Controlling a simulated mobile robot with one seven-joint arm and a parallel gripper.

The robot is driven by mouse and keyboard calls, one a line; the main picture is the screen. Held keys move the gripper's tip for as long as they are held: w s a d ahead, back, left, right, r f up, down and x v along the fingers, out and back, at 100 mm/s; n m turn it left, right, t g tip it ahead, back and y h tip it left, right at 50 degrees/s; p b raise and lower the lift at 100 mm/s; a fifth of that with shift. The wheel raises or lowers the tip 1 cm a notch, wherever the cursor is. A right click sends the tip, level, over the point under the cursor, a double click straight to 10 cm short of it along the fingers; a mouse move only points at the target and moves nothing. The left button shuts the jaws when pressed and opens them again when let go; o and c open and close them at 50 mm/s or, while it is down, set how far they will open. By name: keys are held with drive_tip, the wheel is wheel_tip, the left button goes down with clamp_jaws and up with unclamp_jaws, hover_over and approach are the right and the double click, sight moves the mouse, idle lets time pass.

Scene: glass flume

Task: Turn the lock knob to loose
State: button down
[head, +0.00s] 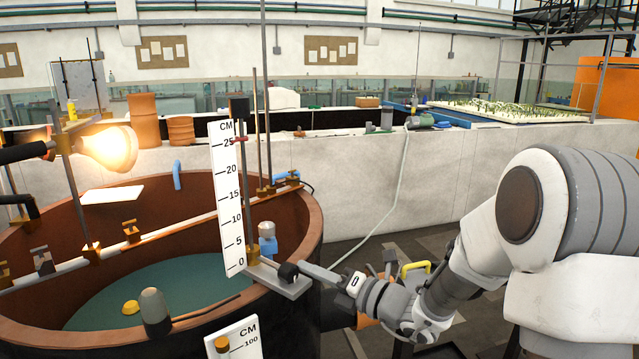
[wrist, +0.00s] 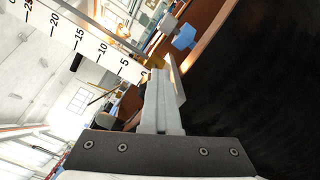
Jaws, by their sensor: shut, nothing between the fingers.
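A dark round knob (head: 288,273), which looks like the lock knob, sits on the grey foot of the gauge stand at the tank rim in the head view. My gripper (head: 304,267) reaches in from the right, with its fingertips right beside the knob. I cannot tell whether they touch it. In the wrist view my gripper's fingers (wrist: 158,75) are together and empty, pointing at the stand's foot. The knob is not clearly made out there. No loose or tight marking can be read. The white CM scale (head: 227,198) stands upright by the post, and also shows in the wrist view (wrist: 88,45).
The brown round tank (head: 312,215) holds greenish water. A lit lamp (head: 110,148) hangs at the left. A second CM scale (head: 240,340) stands in front. A pale hose (head: 398,190) runs down the white wall behind.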

drive_tip(key=shift+s+a+r+p, duration=0.4)
drive_tip(key=shift+r+p, duration=0.25)
drive_tip(key=shift+p, duration=0.85)
drive_tip(key=shift+s+a+p, duration=0.1)
drive_tip(key=shift+s+p, duration=0.15)
drive_tip(key=shift+p, duration=0.25)
drive_tip(key=shift+r, duration=0.15)
drive_tip(key=shift+w+r+p, duration=0.15)
drive_tip(key=shift+r+p, duration=0.2)
drive_tip(key=shift+p, duration=0.25)
drive_tip(key=p+v, duration=0.1)
drive_tip(key=v, duration=0.5)
drive_tip(key=shift+w+d+p, duration=0.15)
drive_tip(key=shift+d+p, duration=0.1)
drive_tip(key=shift+p, duration=0.15)
